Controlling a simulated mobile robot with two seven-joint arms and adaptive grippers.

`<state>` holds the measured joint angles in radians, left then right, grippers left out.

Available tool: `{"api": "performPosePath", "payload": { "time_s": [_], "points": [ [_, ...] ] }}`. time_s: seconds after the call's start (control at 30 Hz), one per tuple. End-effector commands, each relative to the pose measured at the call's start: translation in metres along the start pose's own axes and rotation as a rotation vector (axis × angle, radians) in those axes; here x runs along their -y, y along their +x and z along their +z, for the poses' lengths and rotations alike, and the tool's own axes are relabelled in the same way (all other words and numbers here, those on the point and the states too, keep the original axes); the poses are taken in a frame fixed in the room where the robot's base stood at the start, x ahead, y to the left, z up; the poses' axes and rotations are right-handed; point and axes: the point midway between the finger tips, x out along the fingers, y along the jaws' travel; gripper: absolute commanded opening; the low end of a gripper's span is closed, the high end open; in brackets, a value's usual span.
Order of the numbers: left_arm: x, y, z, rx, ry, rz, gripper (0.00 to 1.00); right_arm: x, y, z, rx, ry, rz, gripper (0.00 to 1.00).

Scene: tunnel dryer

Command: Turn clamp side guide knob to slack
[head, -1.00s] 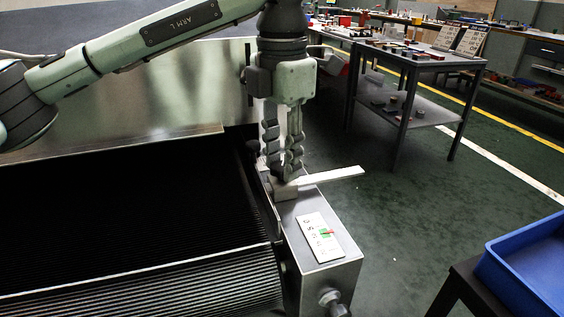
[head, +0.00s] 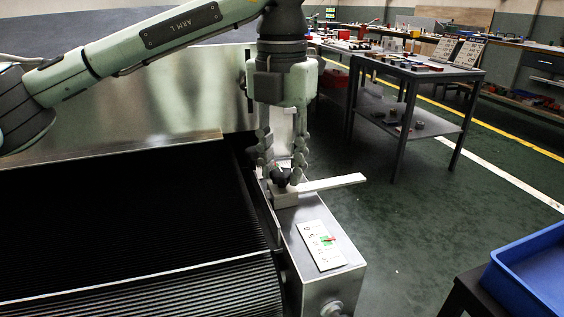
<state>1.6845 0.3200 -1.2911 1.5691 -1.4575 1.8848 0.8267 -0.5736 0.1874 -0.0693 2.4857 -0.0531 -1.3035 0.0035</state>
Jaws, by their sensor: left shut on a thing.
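The dark side guide clamp knob (head: 281,178) sits on a pale block (head: 284,198) on top of the steel side rail (head: 314,280). A white flat guide bar (head: 333,183) sticks out to the right from the block. My left gripper (head: 283,168) points straight down, its fingers on either side of the knob, shut on it. The fingers partly hide the knob. My right gripper is not in view.
A white scale plate (head: 321,246) with a green zone and a red pointer lies on the rail in front. The dark ribbed conveyor belt (head: 120,220) is on the left. A blue bin (head: 535,270) stands at the lower right, and a grey table (head: 420,72) behind.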

Motion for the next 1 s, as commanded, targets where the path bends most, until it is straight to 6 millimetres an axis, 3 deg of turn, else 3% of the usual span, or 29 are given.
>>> {"api": "performPosePath", "payload": {
  "time_s": [0.27,0.3,0.43,0.77,1.0],
  "points": [
    [0.000,-0.001,0.001,0.003,-0.002,0.000,0.01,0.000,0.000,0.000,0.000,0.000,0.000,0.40],
    [0.000,-0.001,0.001,0.003,-0.002,0.000,0.34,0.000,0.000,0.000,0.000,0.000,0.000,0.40],
    [0.000,-0.001,0.000,0.002,-0.001,0.000,0.50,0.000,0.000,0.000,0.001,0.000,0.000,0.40],
    [0.000,-0.002,0.000,0.001,0.000,0.000,0.51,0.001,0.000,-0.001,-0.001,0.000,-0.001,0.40],
    [0.000,-0.037,0.001,0.005,0.000,0.001,0.51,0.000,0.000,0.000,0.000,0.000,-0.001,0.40]
  ]
}}
